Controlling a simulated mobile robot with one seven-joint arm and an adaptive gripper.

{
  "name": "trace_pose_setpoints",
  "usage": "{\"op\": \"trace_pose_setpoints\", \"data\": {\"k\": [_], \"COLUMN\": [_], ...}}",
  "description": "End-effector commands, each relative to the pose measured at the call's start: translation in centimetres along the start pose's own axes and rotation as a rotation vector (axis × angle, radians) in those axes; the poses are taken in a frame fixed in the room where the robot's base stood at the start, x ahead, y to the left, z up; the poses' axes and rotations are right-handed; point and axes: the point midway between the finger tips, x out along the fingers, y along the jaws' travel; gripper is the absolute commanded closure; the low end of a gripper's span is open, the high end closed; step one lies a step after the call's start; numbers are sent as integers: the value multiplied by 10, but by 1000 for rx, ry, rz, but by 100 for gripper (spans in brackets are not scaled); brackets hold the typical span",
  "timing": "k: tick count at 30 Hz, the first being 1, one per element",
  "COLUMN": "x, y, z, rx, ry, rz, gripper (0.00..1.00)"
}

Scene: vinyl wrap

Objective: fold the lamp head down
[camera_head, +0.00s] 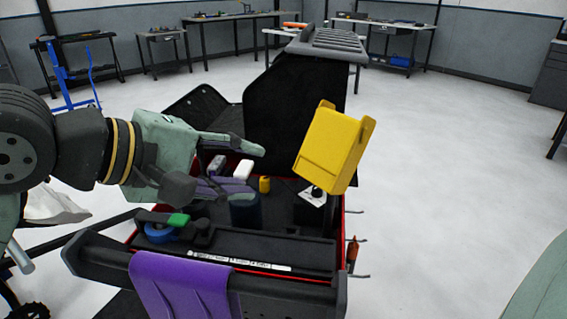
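The yellow lamp head (333,148) stands raised and tilted above the right part of a red-edged tool cart (341,222). It appears to rise from a small white base (311,196) with a black knob; the joint between them is hard to make out. My gripper (254,170) reaches in from the left over the cart. Its fingers point right and are apart, with no lamp part between them. A gap shows between the fingertips and the lamp head in this view. The lower finger is partly lost against purple and dark items behind it.
Inside the cart are a dark blue cylinder (245,210), a small yellow item (264,184) and white items. A blue tape roll (160,232) lies on the near ledge. A black upright panel (292,110) stands behind the lamp.

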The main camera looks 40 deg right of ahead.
Motion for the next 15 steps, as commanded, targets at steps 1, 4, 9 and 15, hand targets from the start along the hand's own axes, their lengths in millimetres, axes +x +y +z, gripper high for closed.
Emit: {"op": "trace_pose_setpoints", "data": {"k": [1,4,9,15], "x": [6,24,61,100], "y": [0,1,2,2], "z": [1,2,2,2], "rx": [0,0,-2,-4], "ry": [-2,-5,-8,-7], "rz": [-2,-2,-1,0], "gripper": [68,75,86,99]}}
